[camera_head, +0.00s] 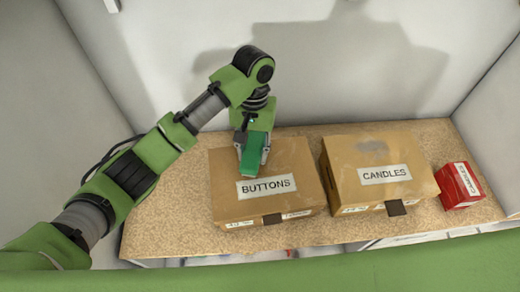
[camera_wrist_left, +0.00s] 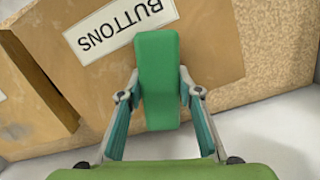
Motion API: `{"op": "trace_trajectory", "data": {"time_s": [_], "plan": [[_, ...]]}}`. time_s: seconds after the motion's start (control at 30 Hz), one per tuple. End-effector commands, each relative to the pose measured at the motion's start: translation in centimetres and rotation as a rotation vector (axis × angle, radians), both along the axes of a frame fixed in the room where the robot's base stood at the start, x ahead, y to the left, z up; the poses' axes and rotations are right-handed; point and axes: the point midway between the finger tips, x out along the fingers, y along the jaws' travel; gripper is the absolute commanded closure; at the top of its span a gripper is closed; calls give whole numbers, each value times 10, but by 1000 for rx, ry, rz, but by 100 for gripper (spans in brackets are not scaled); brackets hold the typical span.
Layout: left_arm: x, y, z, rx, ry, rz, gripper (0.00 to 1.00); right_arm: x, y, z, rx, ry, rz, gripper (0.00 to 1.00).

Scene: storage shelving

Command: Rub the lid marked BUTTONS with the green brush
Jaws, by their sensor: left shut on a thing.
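The BUTTONS box (camera_head: 290,165) is a brown carton with a white BUTTONS label on its lid, standing on the left part of the shelf. Its lid (camera_wrist_left: 215,40) also shows in the left wrist view. My left gripper (camera_head: 252,153) is over the back left part of this lid, pointing down. It is shut on the green brush (camera_head: 251,161), a green block that also shows between the fingers in the left wrist view (camera_wrist_left: 158,80). The brush is at or just above the lid beside the label; I cannot tell if it touches. The brush's underside is hidden. My right gripper is not in view.
The CANDLES box (camera_head: 350,152), another brown carton with a grey smudge on its lid, stands just right of the BUTTONS box. A small red box (camera_head: 459,185) is at the far right. The speckled shelf board (camera_head: 165,215) is bare at the left. White walls enclose the back and sides.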

Motion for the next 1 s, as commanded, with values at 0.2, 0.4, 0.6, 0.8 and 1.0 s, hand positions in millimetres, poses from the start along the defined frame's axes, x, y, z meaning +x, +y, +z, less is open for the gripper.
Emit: {"op": "trace_trajectory", "data": {"time_s": [0.2,0.4,0.6,0.8,1.0], "plan": [[-2,16,-3,3,1,1,85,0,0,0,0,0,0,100],[-2,18,-4,4,2,1,85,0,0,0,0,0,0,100],[-2,19,-2,5,2,1,85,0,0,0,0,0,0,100],[-1,19,18,4,0,1,85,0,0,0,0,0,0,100],[-1,18,39,4,-2,-1,85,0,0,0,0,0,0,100]]}}
